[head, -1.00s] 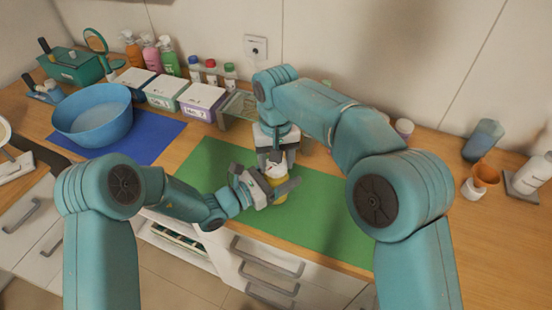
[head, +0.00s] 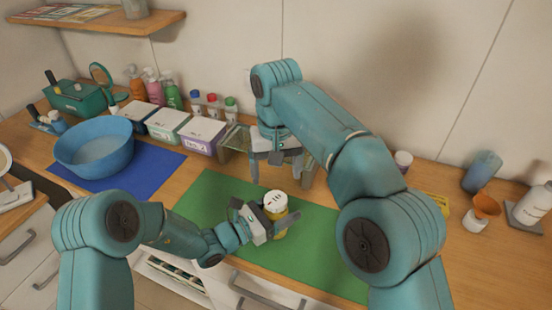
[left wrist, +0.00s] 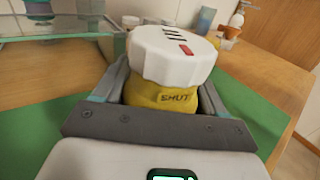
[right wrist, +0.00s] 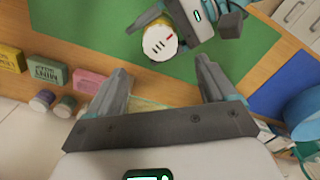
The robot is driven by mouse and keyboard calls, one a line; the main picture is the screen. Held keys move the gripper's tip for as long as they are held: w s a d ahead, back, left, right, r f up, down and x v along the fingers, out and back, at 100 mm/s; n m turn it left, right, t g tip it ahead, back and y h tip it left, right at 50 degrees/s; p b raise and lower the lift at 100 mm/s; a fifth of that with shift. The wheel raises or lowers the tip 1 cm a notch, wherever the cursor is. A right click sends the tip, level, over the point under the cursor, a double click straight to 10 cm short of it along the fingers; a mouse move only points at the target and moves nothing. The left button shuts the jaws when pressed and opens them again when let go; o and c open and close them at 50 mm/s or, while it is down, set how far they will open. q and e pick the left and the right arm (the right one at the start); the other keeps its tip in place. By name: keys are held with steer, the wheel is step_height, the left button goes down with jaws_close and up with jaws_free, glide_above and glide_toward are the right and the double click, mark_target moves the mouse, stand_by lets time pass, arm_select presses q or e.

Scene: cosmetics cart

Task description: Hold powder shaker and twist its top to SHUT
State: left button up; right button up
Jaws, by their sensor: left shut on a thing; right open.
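The powder shaker has a yellow body (left wrist: 170,98) and a white ribbed top (left wrist: 172,55) with dark slots and a red mark. The shaker stands upright over the green mat (head: 218,190). My left gripper (head: 268,222) is shut around the yellow body. My right gripper (head: 277,172) is open and empty, raised above and behind the shaker, apart from its top. In the right wrist view the white top (right wrist: 160,43) lies beyond my open right fingers (right wrist: 160,90).
A blue bowl (head: 95,148) sits on a blue mat at the left. Lidded boxes (head: 203,136) and bottles line the back. A glass-like stand (head: 237,138) is near my right gripper. An orange cup (head: 487,203) is at the right. The green mat is otherwise clear.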

steer(key=shift+r, duration=1.95)
arm_select(q)
steer(key=o, duration=1.1)
